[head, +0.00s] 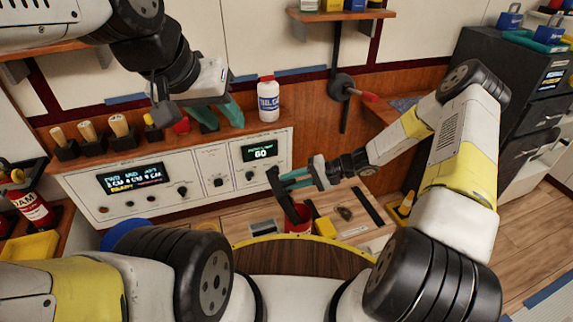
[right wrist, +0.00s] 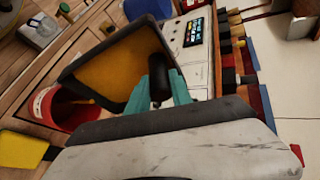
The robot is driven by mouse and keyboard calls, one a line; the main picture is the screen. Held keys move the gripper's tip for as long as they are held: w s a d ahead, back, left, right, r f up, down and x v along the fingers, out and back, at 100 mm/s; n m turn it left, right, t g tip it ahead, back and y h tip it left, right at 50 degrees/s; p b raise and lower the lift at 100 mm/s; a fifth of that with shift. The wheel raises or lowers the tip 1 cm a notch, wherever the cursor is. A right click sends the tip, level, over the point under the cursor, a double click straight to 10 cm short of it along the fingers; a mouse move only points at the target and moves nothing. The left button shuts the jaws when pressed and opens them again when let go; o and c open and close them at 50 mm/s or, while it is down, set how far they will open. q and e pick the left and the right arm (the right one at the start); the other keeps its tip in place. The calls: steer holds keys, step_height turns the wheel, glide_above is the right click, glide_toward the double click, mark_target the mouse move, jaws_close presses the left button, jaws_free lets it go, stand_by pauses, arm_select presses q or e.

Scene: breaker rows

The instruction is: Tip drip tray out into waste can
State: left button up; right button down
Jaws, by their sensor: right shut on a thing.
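The drip tray (right wrist: 112,62) is a dark, square, shallow tray with an orange-yellow inside face. My right gripper (right wrist: 158,92) is shut on its black handle; it also shows in the head view (head: 296,180). In the head view the tray (head: 281,194) is seen nearly edge-on, steeply tilted, beside and above the red waste can (head: 301,220). In the right wrist view the can (right wrist: 42,104) is beside the tray's lower corner, with something yellow at its mouth that I cannot make out. My left gripper (head: 220,116) is open and empty by the wall shelf.
A control panel (head: 165,180) with lit displays stands behind the tray. A white bottle (head: 268,100) and wooden-handled tools (head: 90,134) stand on the shelf above it. A yellow block (head: 325,227) is right of the can. A dark cabinet (head: 500,80) stands at the right.

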steer(key=shift+w+d+f+m+g+y, duration=0.15)
steer(key=shift+w+d+f+m+y, duration=0.2)
steer(key=shift+d+y, duration=0.45)
steer(key=shift+w+d+f+m+g+y, duration=0.1)
steer(key=shift+w+d+y, duration=0.4)
steer(key=shift+d, duration=0.5)
steer(key=shift+w+d+f+m+g+y, duration=0.15)
steer(key=shift+w+d+m+y, duration=0.15)
steer(key=shift+d+y, duration=0.5)
steer(key=shift+d, duration=0.1)
